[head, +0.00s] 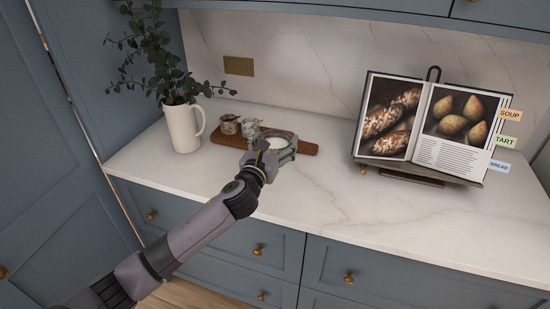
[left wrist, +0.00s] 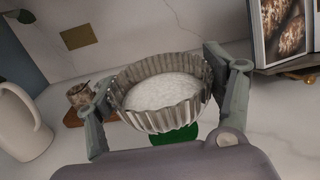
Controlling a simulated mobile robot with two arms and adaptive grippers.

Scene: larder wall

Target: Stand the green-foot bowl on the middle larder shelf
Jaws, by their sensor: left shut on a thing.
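The green-foot bowl (left wrist: 160,116) is a fluted grey metal bowl with white contents. Part of its green foot (left wrist: 176,136) shows below the rim in the left wrist view. My left gripper (left wrist: 158,84) has one finger on each side of the bowl and is shut on it. In the head view the bowl (head: 276,144) shows small beyond my left gripper (head: 270,149), in front of the wooden board. I cannot tell how far it is above the counter. My right gripper and the middle larder shelf are not in view.
A wooden board (head: 306,149) with small pots (head: 230,125) lies behind the bowl. A white jug (head: 183,128) with leafy stems stands left, and an open cookbook (head: 430,118) on a stand at right. The marble counter (head: 310,190) is clear in front. Tall blue panels (head: 45,130) rise at left.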

